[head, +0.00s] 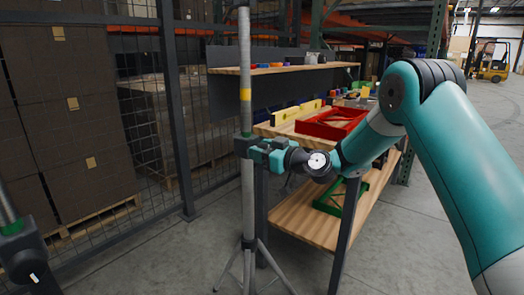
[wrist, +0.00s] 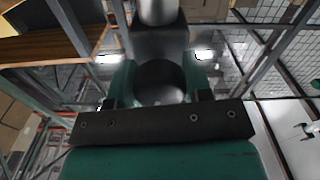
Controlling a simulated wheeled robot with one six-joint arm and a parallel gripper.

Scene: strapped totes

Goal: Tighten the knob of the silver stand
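The silver stand (head: 245,60) is an upright pole with a yellow band and splayed tripod legs, left of centre in the head view. A dark clamp collar with a green ring sits on the pole at mid-height. My gripper (head: 260,149) is at this collar, reaching in from the right. In the wrist view the dark round knob (wrist: 159,83) lies between the two green fingers of my gripper (wrist: 159,92), which appear to press on both its sides. My gripper hides the knob in the head view.
A shelf bench (head: 290,213) with a red tray (head: 318,130) stands close behind my arm. Another pole with a dark knobbed clamp (head: 22,258) is at the lower left. A mesh fence (head: 180,100) and stacked boxes (head: 70,120) stand left. Open floor (head: 410,245) lies right.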

